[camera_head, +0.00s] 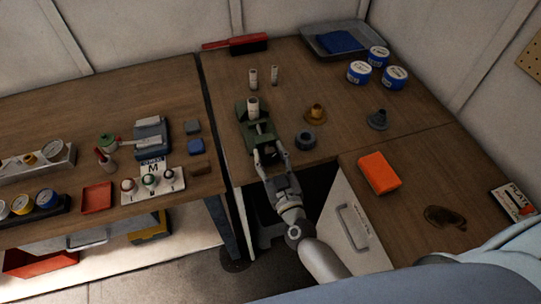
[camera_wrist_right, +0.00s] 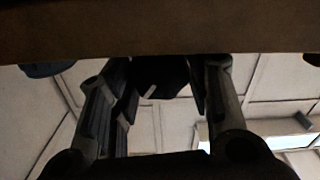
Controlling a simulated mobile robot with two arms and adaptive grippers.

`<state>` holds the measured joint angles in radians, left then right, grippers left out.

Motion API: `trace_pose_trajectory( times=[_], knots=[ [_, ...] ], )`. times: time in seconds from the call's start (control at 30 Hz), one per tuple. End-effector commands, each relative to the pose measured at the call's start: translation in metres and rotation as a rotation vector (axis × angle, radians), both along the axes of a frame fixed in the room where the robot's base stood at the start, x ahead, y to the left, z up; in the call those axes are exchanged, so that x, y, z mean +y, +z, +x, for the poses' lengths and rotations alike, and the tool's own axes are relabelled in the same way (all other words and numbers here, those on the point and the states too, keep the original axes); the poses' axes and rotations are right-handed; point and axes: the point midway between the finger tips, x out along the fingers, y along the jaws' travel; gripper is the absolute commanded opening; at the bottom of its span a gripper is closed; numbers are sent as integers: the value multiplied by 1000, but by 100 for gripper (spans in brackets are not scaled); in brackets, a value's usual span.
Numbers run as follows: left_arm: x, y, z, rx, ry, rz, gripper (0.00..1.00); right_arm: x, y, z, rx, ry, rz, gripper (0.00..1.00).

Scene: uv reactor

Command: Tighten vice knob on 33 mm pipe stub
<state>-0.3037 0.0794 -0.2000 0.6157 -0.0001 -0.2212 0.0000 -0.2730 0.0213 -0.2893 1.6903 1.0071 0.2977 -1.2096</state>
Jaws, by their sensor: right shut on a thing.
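The green vice (camera_head: 262,131) stands at the front edge of the wooden workbench. A pale pipe stub (camera_head: 253,106) stands upright in its jaws. My right gripper (camera_head: 268,156) reaches in from the front, at the near end of the vice. In the wrist view its two fingers (camera_wrist_right: 165,88) flank a dark object below the bench edge, which I take for the vice knob (camera_wrist_right: 160,76). The gripper is shut on it. In the head view the fingers largely hide the knob, so its turn cannot be told. My left gripper is not in view.
Two more pipe stubs (camera_head: 274,75) stand behind the vice. A grey ring (camera_head: 305,140), a brass flanged part (camera_head: 316,113) and a dark flanged part (camera_head: 377,119) are to its right. An orange block (camera_head: 379,173) lies nearer. The bench edge (camera_wrist_right: 160,28) crosses the wrist view.

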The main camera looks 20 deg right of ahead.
Motion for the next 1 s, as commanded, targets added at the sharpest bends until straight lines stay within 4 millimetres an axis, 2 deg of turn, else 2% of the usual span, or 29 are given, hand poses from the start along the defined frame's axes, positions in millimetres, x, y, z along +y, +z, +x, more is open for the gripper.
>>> trace_pose_trajectory(
  times=[0.2, 0.5, 0.83, 0.87, 0.93, 1.0],
  knots=[
    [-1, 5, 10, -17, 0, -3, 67, 0, 1, 1, 4, 1, 83, 22],
    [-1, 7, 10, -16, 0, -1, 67, 0, 0, 1, 8, 1, 238, 22],
    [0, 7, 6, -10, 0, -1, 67, -1, 0, 1, 9, 1, 249, 22],
    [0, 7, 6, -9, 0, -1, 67, -1, 0, 1, 8, 1, 249, 47],
    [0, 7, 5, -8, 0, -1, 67, -1, 0, 1, 8, 1, 249, 55],
    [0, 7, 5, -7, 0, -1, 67, -1, 0, 1, 8, 1, 248, 55]
  ],
)
